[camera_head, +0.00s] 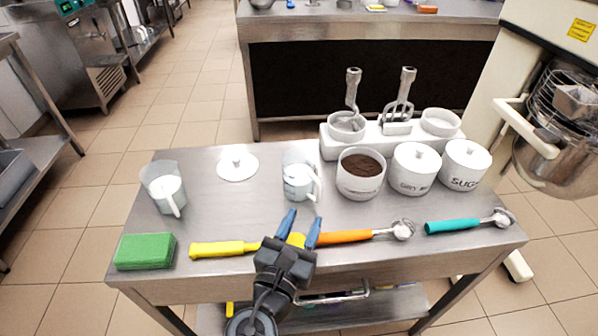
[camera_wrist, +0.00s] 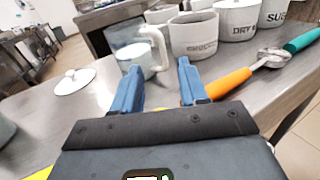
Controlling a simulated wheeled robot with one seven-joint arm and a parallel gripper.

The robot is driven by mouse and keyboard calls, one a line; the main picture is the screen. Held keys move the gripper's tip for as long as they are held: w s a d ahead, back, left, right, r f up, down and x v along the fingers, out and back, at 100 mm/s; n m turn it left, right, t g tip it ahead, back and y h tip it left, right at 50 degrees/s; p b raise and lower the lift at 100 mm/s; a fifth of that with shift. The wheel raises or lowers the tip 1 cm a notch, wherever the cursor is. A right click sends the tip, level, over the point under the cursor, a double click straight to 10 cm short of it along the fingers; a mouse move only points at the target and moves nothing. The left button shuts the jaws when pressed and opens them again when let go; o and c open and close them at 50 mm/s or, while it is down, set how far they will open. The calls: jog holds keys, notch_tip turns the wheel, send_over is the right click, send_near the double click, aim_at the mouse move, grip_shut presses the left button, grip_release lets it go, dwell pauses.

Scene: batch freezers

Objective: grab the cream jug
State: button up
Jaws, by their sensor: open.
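Two clear jugs with white contents stand upright on the steel table; I cannot tell for certain which one the task means. One jug (camera_head: 299,181) is in the middle, with its handle on the right; it also shows in the wrist view (camera_wrist: 132,58). The other jug (camera_head: 163,187) is at the table's left, its handle toward the front. My gripper (camera_head: 300,222) is open and empty, its blue fingers pointing at the middle jug from the front.
A white lid (camera_head: 237,167) lies between the jugs. White canisters, one holding brown powder (camera_head: 360,172), stand right of the middle jug. A yellow-handled tool (camera_head: 225,248), an orange-handled scoop (camera_head: 345,236), a teal-handled scoop (camera_head: 455,226) and a green sponge (camera_head: 145,251) line the front.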

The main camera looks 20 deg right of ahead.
aim_at(317, 191)
jog(key=p+x, duration=0.1)
jog(key=x, duration=0.6)
jog(key=shift+w+d, duration=0.15)
jog(key=shift+w, duration=0.05)
grip_shut()
jog(key=shift+r, duration=0.1)
dwell(0.3)
